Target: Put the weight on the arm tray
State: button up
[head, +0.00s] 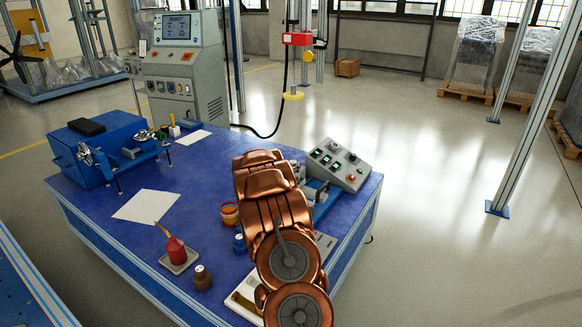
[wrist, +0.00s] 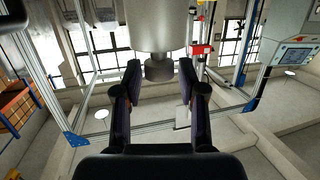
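The weight looks to be the large silver cylinder (wrist: 157,24) at the top of the wrist view, cut off by the frame edge. Its short grey knob (wrist: 158,69) points towards my gripper (wrist: 159,72). What is under the cylinder is out of frame. In the head view my copper arm hides my gripper and the weight. I cannot make out the arm tray in either view.
The blue workbench (head: 105,215) carries a blue fixture (head: 85,150), a control box (head: 338,165), a red oil bottle (head: 174,250), a small brown pot (head: 202,278) and paper (head: 146,206). A console (head: 182,75) stands behind. Open floor lies to the right.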

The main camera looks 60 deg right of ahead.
jog(key=shift+o, duration=1.1)
jog(key=shift+f, duration=0.1)
jog(key=v, duration=1.2)
